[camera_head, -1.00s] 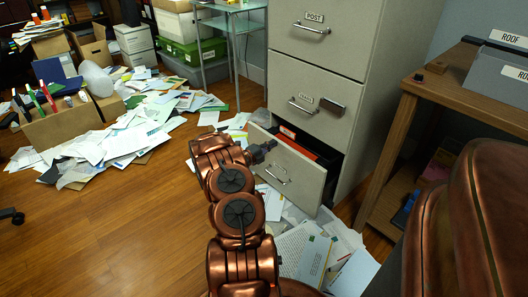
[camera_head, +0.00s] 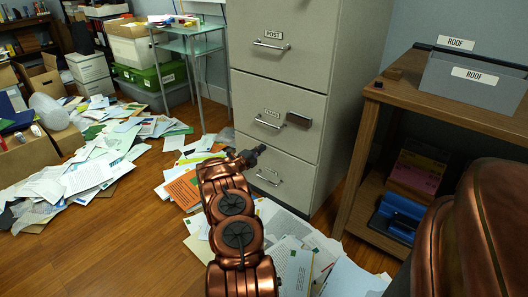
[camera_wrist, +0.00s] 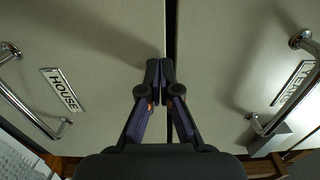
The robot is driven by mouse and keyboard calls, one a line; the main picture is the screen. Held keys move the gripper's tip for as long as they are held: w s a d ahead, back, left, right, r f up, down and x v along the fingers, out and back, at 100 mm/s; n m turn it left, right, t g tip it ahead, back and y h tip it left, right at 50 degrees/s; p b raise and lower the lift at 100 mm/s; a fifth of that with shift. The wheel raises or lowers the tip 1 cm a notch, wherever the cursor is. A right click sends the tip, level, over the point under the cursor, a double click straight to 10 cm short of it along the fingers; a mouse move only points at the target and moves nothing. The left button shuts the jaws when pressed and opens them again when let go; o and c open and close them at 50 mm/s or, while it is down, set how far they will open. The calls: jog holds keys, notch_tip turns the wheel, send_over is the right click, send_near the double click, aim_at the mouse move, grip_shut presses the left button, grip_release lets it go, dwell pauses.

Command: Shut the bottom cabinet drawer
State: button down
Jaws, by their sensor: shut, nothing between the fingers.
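The grey filing cabinet (camera_head: 300,55) stands in the middle of the head view. Its bottom drawer (camera_head: 290,176) has a metal handle (camera_head: 268,180), and its front now looks about flush with the drawers above. In the wrist view the bottom drawer front (camera_wrist: 90,70), labelled HOUSE, fills the left side, with a dark seam between it and the middle drawer (camera_wrist: 235,60). My gripper (camera_head: 256,153) is shut and empty at the top left of the bottom drawer. Its fingertips (camera_wrist: 160,68) lie over the drawer front beside the seam; contact cannot be told.
Papers (camera_head: 292,262) lie on the floor below the cabinet, and more (camera_head: 90,175) spread to the left. A wooden shelf (camera_head: 365,150) with a grey ROOF box (camera_head: 475,88) stands at the right. A glass table (camera_head: 190,45) stands behind left.

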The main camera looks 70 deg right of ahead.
jog(key=p+v, duration=0.4)
jog(key=v, duration=1)
